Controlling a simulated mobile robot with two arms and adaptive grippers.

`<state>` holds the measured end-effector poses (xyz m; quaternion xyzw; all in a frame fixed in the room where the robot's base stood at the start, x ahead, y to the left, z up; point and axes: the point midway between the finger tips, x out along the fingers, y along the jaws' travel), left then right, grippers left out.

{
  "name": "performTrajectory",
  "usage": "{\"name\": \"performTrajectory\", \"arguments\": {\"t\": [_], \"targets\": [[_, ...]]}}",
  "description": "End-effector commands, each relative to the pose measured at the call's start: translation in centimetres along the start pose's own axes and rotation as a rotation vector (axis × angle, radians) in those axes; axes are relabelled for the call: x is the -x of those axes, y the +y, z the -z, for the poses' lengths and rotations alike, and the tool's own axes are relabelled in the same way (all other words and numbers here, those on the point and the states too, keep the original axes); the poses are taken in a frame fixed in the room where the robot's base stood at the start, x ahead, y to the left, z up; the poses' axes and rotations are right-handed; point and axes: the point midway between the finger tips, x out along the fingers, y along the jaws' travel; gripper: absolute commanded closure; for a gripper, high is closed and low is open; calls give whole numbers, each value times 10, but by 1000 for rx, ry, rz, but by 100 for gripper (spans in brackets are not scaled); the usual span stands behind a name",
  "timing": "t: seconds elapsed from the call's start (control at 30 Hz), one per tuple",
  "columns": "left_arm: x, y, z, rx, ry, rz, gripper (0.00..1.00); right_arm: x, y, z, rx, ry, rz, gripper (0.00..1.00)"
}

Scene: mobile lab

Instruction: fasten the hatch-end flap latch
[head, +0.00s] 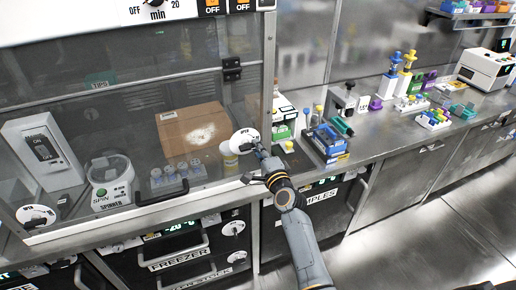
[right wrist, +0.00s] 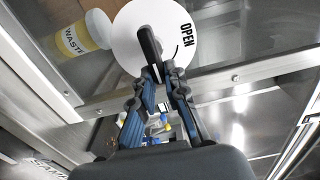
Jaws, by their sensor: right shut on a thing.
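A flap latch, a white round disc (head: 243,141) with a black lever, sits at the right end of the glass hatch (head: 130,130). The disc also shows in the right wrist view (right wrist: 185,35), where the word OPEN is printed on it and its black lever (right wrist: 149,45) stands out toward me. My right gripper (head: 259,147) reaches up from below to the latch. In the right wrist view its fingers (right wrist: 163,76) are shut on the lever's near end. The left gripper is not in view.
A similar white disc (head: 38,216) is at the hatch's left end. A black bar handle (head: 162,194) is on the hatch's lower edge. A waste bottle (right wrist: 80,36) is close beside the latch. Blue boxes (head: 327,143) stand on the counter to the right. Drawers with handles lie below.

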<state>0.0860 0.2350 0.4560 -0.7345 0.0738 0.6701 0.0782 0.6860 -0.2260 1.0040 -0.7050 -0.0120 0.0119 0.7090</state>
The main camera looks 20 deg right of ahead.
Motion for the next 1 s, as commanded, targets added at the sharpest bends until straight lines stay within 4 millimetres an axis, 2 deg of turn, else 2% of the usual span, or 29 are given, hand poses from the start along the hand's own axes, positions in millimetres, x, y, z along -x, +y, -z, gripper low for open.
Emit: {"name": "performTrajectory", "arguments": {"t": [0.43, 0.47, 0.57, 0.87, 1.0], "targets": [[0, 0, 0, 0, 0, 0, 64, 0, 1, 0, -12, 0, -1, 100], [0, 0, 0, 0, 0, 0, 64, 0, 1, 0, -12, 0, -1, 83], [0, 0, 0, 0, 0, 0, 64, 0, 1, 0, -11, 0, -1, 64], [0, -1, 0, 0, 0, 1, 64, 1, 1, 0, -10, 0, -1, 64], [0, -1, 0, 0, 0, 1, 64, 12, 2, 0, -10, 0, -1, 64]]}}
